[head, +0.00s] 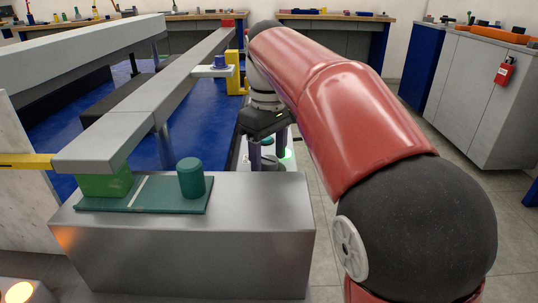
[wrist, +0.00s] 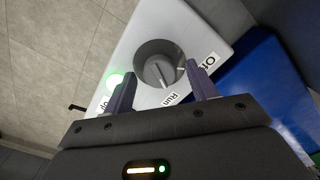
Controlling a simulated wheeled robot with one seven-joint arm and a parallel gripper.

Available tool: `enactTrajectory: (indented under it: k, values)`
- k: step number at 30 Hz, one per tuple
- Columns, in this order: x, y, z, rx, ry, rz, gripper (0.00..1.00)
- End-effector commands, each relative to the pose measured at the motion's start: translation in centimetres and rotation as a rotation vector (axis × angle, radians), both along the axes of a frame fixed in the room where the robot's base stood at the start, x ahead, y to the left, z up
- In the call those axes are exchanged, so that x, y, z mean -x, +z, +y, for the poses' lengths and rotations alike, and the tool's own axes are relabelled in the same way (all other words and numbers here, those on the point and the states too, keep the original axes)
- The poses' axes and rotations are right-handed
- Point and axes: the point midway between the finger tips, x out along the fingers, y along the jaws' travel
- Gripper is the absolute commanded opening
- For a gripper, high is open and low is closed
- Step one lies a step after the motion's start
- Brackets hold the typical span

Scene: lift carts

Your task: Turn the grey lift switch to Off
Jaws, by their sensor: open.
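The grey lift switch (wrist: 159,71) is a round knob with a raised ridge, set in a dark round recess on a white panel (wrist: 178,28). Its ridge appears to point towards the "Run" label (wrist: 170,99). The "Off" label (wrist: 209,62) is to the right, and another label, seemingly "Up" (wrist: 103,103), is to the left. My gripper (wrist: 162,73) is open, with one finger on each side of the knob. I cannot tell whether they touch it. In the head view my gripper (head: 268,153) points down over the panel (head: 284,178), and the knob is mostly hidden.
A green light (wrist: 115,80) glows on the panel. A metal block (head: 180,245) with a green plate and green cylinder (head: 191,178) stands in front, left of my arm. A long grey beam (head: 150,95) runs behind it. A grey cabinet (head: 478,95) stands right; floor between is clear.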

Motion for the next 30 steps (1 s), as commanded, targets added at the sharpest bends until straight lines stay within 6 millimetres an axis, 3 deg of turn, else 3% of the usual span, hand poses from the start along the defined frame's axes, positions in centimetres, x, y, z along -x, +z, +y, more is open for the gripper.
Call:
enactTrajectory:
  k: [6,16,30]
  values:
    - [0.01,-0.02,-0.02,0.0,-0.001,0.0,0.57]
    - [0.01,-0.02,-0.02,0.001,-0.001,0.001,0.14]
    - [0.0,0.25,-0.11,0.0,0.11,0.003,0.13]
